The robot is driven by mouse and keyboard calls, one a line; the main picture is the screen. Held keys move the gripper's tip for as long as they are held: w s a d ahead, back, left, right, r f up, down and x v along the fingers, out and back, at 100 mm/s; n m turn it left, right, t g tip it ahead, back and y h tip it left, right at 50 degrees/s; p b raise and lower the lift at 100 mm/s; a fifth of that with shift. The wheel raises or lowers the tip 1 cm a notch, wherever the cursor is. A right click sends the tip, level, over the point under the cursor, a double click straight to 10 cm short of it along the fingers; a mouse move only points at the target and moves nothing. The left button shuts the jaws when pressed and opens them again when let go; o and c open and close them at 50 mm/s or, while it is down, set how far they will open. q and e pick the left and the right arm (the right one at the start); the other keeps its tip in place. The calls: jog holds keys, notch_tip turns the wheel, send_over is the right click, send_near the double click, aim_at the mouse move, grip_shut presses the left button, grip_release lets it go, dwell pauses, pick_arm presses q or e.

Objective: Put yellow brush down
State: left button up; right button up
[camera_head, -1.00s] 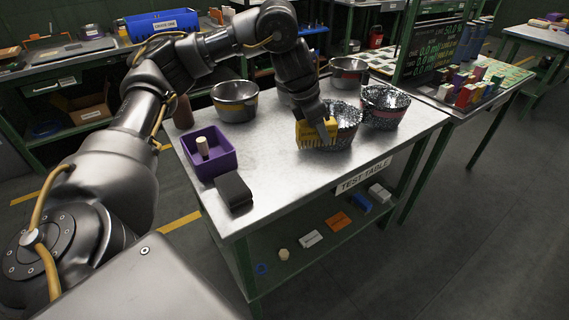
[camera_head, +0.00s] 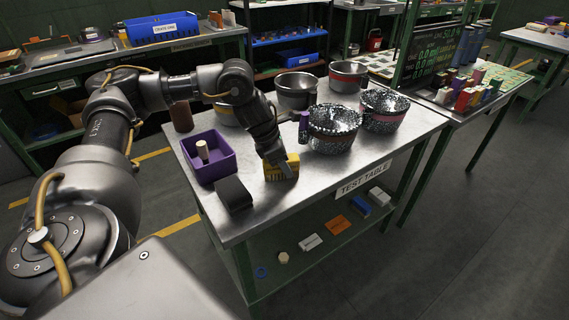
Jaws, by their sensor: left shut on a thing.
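The yellow brush (camera_head: 283,168) is in my left gripper (camera_head: 281,163), low over the test table, with its bristles pointing down. I cannot tell whether the bristles touch the table top. My left gripper is shut on the brush and partly covers it. The test table (camera_head: 318,186) is a bare metal top with green legs. My right gripper is not in view.
A purple box (camera_head: 218,172) with a pale peg and a black block (camera_head: 234,194) stand to the left of the brush. A second speckled pot (camera_head: 383,118) and several metal pots stand behind and to the right. A purple upright item (camera_head: 304,128) stands near the pots.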

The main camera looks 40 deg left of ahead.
pick_arm(q)
jog(key=shift+f, duration=0.1)
jog(key=shift+f, duration=0.15)
